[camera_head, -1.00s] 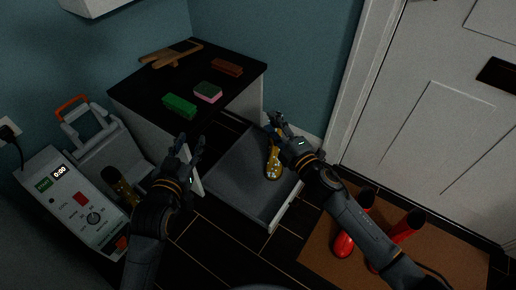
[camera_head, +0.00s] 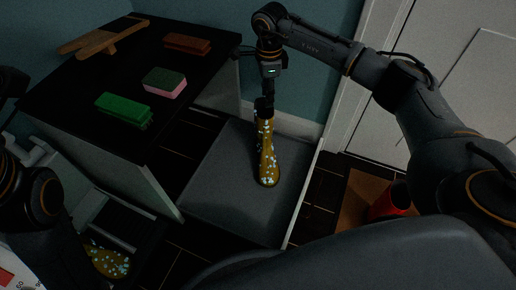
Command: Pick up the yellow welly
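A yellow welly with pale spots (camera_head: 266,160) stands upright on the grey tray (camera_head: 215,180) beside the dark-topped cabinet. My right gripper (camera_head: 264,108) points down at the top of its shaft. Its fingers meet the welly's opening, but they are dark and small, so I cannot tell whether they are closed on it. A second yellow spotted welly (camera_head: 108,262) lies low at the lower left, partly in shadow. My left arm shows at the left edge; its gripper is not clearly visible.
On the cabinet top (camera_head: 75,95) lie a green brush (camera_head: 124,108), a green-and-pink sponge (camera_head: 164,82), a brown brush (camera_head: 187,44) and a wooden item (camera_head: 100,38). A red boot (camera_head: 390,203) stands on the brown mat (camera_head: 350,205) near the white door (camera_head: 465,85).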

